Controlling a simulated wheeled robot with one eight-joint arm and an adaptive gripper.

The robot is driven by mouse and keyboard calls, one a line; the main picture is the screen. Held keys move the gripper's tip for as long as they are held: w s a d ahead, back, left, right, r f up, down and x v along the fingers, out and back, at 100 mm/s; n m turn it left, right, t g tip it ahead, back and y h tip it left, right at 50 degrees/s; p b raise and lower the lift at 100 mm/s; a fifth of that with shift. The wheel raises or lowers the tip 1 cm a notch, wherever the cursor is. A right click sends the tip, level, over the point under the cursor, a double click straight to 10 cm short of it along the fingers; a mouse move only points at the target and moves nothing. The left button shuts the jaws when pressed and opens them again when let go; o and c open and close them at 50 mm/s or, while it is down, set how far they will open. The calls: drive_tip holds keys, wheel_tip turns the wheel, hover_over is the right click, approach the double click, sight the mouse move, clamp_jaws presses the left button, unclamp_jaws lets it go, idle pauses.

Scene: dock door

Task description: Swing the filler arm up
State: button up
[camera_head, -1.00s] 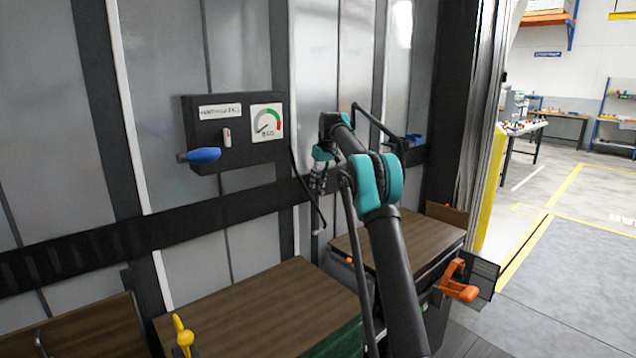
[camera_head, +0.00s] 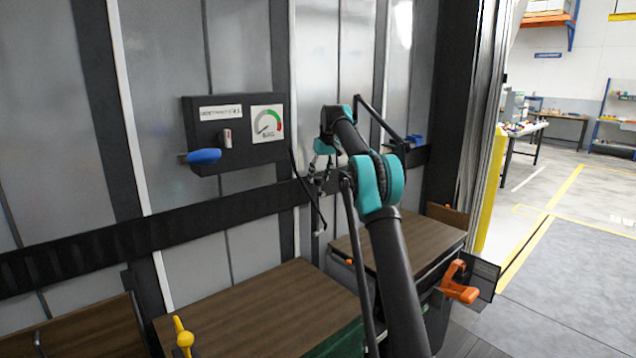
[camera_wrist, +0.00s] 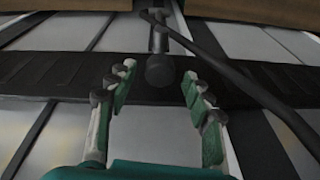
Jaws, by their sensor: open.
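The filler arm (camera_head: 309,188) appears to be the thin dark bar hanging down and right from the right side of the black gauge box (camera_head: 197,136). In the wrist view the bar (camera_wrist: 240,82) runs diagonally, and a dark round-ended grip (camera_wrist: 159,68) at its end shows between and beyond the fingertips. My gripper (camera_head: 318,180) is in front of the wall, close to the bar. In the wrist view my gripper (camera_wrist: 158,85) is open, with a finger on each side of the grip. I cannot tell whether either finger touches it.
The box carries a round gauge (camera_head: 267,123) and a blue-handled lever (camera_head: 204,156). Brown wooden surfaces (camera_head: 265,305) lie below. An orange handle (camera_head: 458,283) is at the right and a yellow one (camera_head: 182,335) at the front left. Open floor (camera_head: 570,270) is at the far right.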

drive_tip(key=shift+v, duration=2.15)
drive_tip(key=s+d+f+m, duration=0.1)
drive_tip(key=s+d+f, duration=0.2)
drive_tip(key=s+f, duration=0.6)
drive_tip(key=s+d+f+m+t+h, duration=0.1)
drive_tip(key=s+f, duration=0.9)
drive_tip(key=s, duration=1.9)
drive_tip(key=s+d+f+m+t, duration=0.1)
drive_tip(key=s+d+f+m, duration=0.2)
drive_tip(key=s+f, duration=0.7)
drive_tip(key=s+d, duration=0.2)
drive_tip(key=s, duration=0.7)
drive_tip(key=shift+s+h, duration=0.35)
drive_tip(key=shift+h, duration=0.05)
